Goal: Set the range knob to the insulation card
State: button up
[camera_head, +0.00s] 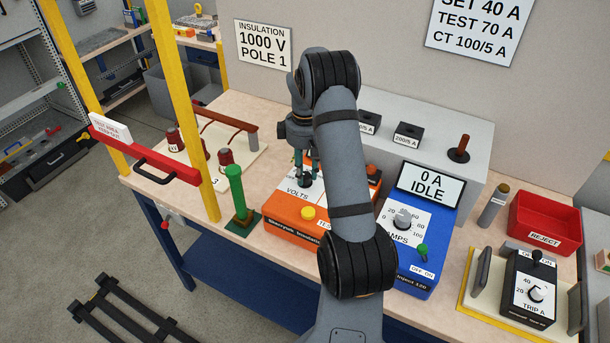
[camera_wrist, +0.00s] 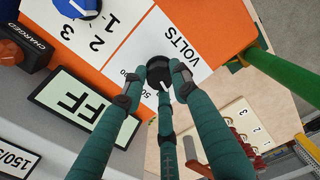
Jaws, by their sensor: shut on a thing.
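The insulation card (camera_head: 263,46) on the back wall reads "INSULATION 1000 V POLE 1". The orange tester (camera_head: 291,223) stands on the bench below it, with a white panel marked VOLTS. My gripper (camera_head: 306,172) reaches down over this panel. In the wrist view my gripper (camera_wrist: 160,77) is shut on the black range knob (camera_wrist: 159,73), with fingers on both sides. A white pointer mark shows on the knob. The scale numbers beside it are partly hidden by the fingers, so I cannot tell which value it points to.
A green post (camera_head: 237,193) stands close to the tester's left. A yellow button (camera_head: 308,213) sits on the tester's front. A red reject bin (camera_head: 545,222) is at the far right.

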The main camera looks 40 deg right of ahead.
aim_at(305, 175)
jog(key=m+b, duration=0.2)
jog(key=m, duration=0.2)
jog(key=shift+f+m, duration=0.15)
jog(key=shift+m, duration=0.25)
jog(key=m+b, duration=0.3)
jog(key=m, duration=0.2)
jog(key=m+b, duration=0.2)
jog(key=m, duration=0.3)
jog(key=shift+m, duration=0.4)
jog(key=shift+m+b, duration=0.75)
jog(key=shift+m, duration=1.75)
jog(key=o, duration=1.2)
jog(key=shift+c, duration=0.2)
jog(key=shift+r, duration=0.25)
notch_tip(305, 175, up, 12)
